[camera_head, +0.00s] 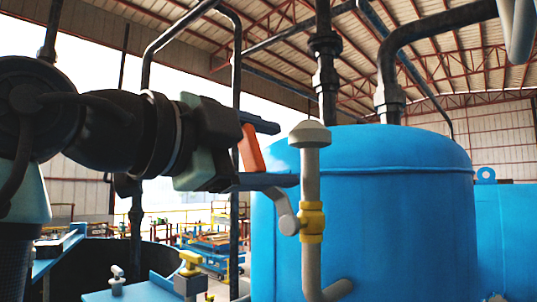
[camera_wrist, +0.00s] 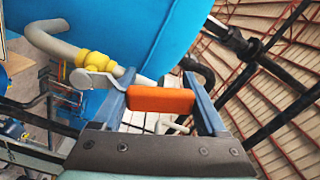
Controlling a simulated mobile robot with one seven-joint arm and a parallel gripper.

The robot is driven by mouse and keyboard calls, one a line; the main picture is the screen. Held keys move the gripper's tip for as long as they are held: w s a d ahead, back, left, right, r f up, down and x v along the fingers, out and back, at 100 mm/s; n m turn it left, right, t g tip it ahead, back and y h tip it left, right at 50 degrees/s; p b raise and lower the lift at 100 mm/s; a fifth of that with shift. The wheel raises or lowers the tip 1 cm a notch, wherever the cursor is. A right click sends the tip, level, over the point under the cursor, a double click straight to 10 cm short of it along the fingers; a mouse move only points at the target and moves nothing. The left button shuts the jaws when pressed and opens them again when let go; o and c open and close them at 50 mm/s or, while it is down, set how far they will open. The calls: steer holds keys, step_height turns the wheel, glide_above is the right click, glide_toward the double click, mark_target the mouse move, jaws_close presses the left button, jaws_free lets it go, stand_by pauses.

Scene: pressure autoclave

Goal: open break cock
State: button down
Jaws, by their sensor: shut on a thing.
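The break cock (camera_head: 312,222) has a yellow body on a thin grey upright pipe in front of a blue tank. A grey lever (camera_head: 281,205) runs from it up and left to an orange handle (camera_head: 251,150). My gripper (camera_head: 275,154) comes from the left, its two blue fingers above and below the handle. In the wrist view, the orange handle (camera_wrist: 160,99) lies across between the fingers of my gripper (camera_wrist: 155,82), which is shut on it. The yellow body (camera_wrist: 92,61) and grey lever (camera_wrist: 98,80) show beyond, up and left. The lower finger partly hides the handle-lever joint in the head view.
The blue tank (camera_head: 385,225) stands close behind the cock. A pale cap (camera_head: 309,135) tops the grey pipe, just right of the fingertips. Dark pipes (camera_head: 325,80) rise above the tank. A smaller yellow-handled valve (camera_head: 190,265) is below my arm.

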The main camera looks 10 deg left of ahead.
steer(key=shift+c, duration=1)
jaws_free()
steer(key=shift+a, duration=0.1)
